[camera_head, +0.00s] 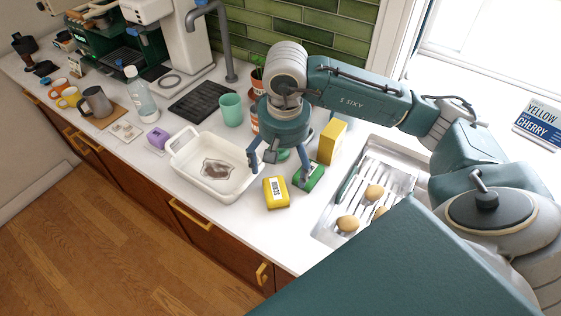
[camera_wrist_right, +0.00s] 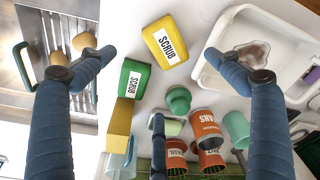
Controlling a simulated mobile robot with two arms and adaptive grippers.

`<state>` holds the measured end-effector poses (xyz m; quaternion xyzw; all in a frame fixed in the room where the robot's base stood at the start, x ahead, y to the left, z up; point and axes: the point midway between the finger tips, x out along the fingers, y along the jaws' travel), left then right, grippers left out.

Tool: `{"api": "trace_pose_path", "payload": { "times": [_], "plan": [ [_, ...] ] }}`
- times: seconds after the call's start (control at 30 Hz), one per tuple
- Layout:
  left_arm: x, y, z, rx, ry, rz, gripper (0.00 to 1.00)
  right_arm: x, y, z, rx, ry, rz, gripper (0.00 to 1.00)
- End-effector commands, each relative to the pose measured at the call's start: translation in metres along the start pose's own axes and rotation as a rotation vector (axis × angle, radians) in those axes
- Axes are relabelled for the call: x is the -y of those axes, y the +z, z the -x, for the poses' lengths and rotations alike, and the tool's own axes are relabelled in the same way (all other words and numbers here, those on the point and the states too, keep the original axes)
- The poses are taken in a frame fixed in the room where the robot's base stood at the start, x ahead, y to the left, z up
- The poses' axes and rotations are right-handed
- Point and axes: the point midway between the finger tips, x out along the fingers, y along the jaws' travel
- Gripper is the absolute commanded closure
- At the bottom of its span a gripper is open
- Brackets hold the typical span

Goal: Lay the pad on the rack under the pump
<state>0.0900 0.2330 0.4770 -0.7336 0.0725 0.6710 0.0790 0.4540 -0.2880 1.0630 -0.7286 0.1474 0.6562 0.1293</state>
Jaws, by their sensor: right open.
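A yellow pad (camera_head: 276,193) marked SCRUB lies flat on the white counter; in the right wrist view it (camera_wrist_right: 165,42) lies between my fingertips, below them and apart. A green SCRUB pad (camera_head: 310,178) lies to its right and shows in the right wrist view (camera_wrist_right: 133,78). My right gripper (camera_head: 277,168) is open and empty above the counter, its fingers wide apart (camera_wrist_right: 158,54). My left gripper is out of view.
A white basin (camera_head: 187,171) with a brown stain stands left of the gripper. A metal sink (camera_head: 335,217) with potatoes is at right. A yellow block (camera_head: 331,143), a green cup (camera_head: 231,108) and orange cans (camera_wrist_right: 205,130) crowd the area behind. The front counter strip is clear.

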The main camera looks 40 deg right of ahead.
Motion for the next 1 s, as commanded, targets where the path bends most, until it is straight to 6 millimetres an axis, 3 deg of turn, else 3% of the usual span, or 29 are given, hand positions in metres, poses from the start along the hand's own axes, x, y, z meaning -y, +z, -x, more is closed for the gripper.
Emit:
{"api": "trace_pose_path", "payload": {
  "times": [0.03, 0.1, 0.4, 0.57, 0.9, 1.0],
  "plan": [
    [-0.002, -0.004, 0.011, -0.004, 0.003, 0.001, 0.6, 0.002, 0.005, 0.005, -0.002, -0.003, 0.003, 0.09],
    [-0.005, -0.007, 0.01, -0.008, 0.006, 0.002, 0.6, 0.003, 0.007, 0.0, -0.009, -0.008, 0.002, 0.09],
    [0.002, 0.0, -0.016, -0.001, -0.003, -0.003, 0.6, 0.003, 0.007, -0.046, -0.01, -0.009, 0.0, 0.09],
    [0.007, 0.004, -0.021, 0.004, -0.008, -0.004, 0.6, 0.004, 0.007, -0.058, -0.011, -0.009, 0.001, 0.09],
    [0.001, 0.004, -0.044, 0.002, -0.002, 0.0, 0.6, 0.004, 0.007, -0.104, -0.01, -0.008, 0.0, 0.09],
    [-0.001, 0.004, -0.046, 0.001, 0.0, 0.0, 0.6, 0.004, 0.006, -0.11, -0.011, -0.008, 0.0, 0.09]
  ]
}}
